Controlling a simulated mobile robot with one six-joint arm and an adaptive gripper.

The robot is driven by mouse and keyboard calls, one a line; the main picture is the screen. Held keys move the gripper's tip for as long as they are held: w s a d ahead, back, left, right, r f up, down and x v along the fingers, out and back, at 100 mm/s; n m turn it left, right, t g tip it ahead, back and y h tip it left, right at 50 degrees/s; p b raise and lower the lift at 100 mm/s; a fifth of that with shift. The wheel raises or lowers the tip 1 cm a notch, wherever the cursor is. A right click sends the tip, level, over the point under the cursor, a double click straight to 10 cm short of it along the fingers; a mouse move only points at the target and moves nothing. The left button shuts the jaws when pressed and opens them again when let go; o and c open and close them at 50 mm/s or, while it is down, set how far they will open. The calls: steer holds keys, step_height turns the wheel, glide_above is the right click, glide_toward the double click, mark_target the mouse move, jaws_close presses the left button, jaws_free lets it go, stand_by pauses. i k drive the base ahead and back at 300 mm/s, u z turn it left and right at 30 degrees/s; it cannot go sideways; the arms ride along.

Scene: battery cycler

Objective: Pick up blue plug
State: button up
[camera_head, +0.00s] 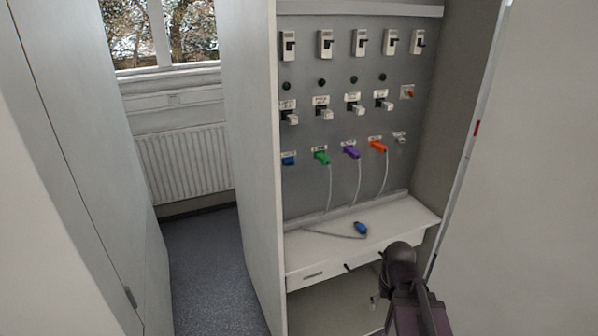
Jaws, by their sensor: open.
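The blue plug (361,228) lies on the white shelf (410,216) of the cabinet, with a grey cable running left from it. My gripper (364,260) is at the shelf's front edge, below the plug in the picture and apart from it. Its dark fingertips are spread and nothing shows between them. My dark wrist hides part of the shelf's front right. A blue socket (289,160) is on the grey panel at left, with no plug seen in it.
Green (322,158), purple (352,152) and orange (378,146) plugs sit in the panel, their cables hanging to the shelf. Switches line the panel above. Cabinet side walls (252,150) bound the space. The shelf around the blue plug is mostly clear.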

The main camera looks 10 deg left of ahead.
mark_target(360, 227)
steer(key=k, duration=0.65)
steer(key=u, duration=0.55)
steer(key=i, duration=1.25)
steer(key=z, duration=0.2)
